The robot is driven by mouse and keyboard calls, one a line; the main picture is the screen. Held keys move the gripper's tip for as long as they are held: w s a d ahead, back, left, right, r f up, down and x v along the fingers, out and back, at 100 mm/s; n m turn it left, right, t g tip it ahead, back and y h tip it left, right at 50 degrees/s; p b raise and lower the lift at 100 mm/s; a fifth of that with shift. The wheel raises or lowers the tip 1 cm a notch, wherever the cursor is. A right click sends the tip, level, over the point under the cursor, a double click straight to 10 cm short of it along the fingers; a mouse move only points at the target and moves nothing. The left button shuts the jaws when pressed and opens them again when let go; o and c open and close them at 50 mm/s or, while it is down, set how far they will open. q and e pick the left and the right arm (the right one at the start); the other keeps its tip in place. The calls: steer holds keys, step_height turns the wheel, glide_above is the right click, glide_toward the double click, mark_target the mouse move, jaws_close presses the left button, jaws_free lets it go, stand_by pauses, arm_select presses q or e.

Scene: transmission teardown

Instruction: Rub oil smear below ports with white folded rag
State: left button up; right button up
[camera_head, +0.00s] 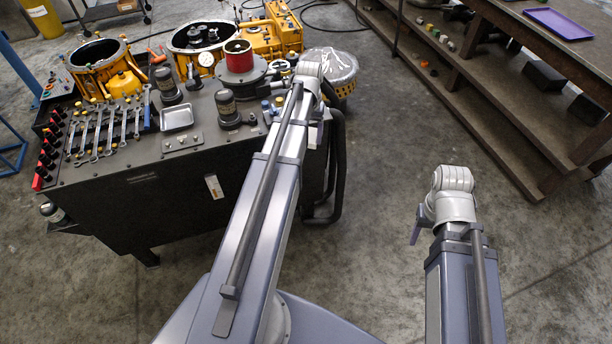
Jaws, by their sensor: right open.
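No white folded rag can be made out for certain. A small white piece with a reddish mark (214,186) is on the front face of the dark bench (150,200); I cannot tell if it is cloth or a label. A plate with small fittings (183,141) lies on the bench top near the front edge. I see no clear oil smear. My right gripper (416,227) shows only as a small purplish part below its wrist, over bare floor, right of the bench. My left gripper (319,134) is mostly hidden behind its wrist at the bench's right end.
Wrenches (108,130), a metal tray (177,117), dark cylinders and a red-topped part (239,57) crowd the bench. Yellow housings (97,66) stand at the back. Dark hoses (338,165) hang at its right end. Wooden shelves (480,110) stand right; the floor between is clear.

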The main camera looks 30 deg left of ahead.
steer(key=shift+o, duration=0.4)
step_height(320, 180, down, 14)
steer(key=b, duration=1.3)
steer(key=shift+b, duration=0.3)
arm_select(q)
steer(key=w+a+f+m+y+b, duration=0.15)
steer(key=a+f+y+b, duration=0.3)
steer(key=f, duration=0.45)
steer(key=a+f+m+y+b, duration=0.2)
steer(key=a+f+y+b, duration=0.3)
steer(key=f, duration=0.4)
steer(key=w+d+f+m+t+y+b, duration=0.4)
steer(key=t+b, duration=0.7)
steer(key=b, duration=1.2)
step_height(320, 180, down, 3)
steer(key=w+d+m, duration=0.1)
steer(key=d+m, duration=0.1)
steer(key=m, duration=0.1)
steer(key=shift+w+t, duration=0.4)
arm_select(e)
step_height(320, 180, down, 33)
steer(key=shift+w, duration=0.2)
arm_select(q)
steer(key=shift+x, duration=3)
steer(key=shift+x, duration=0.9)
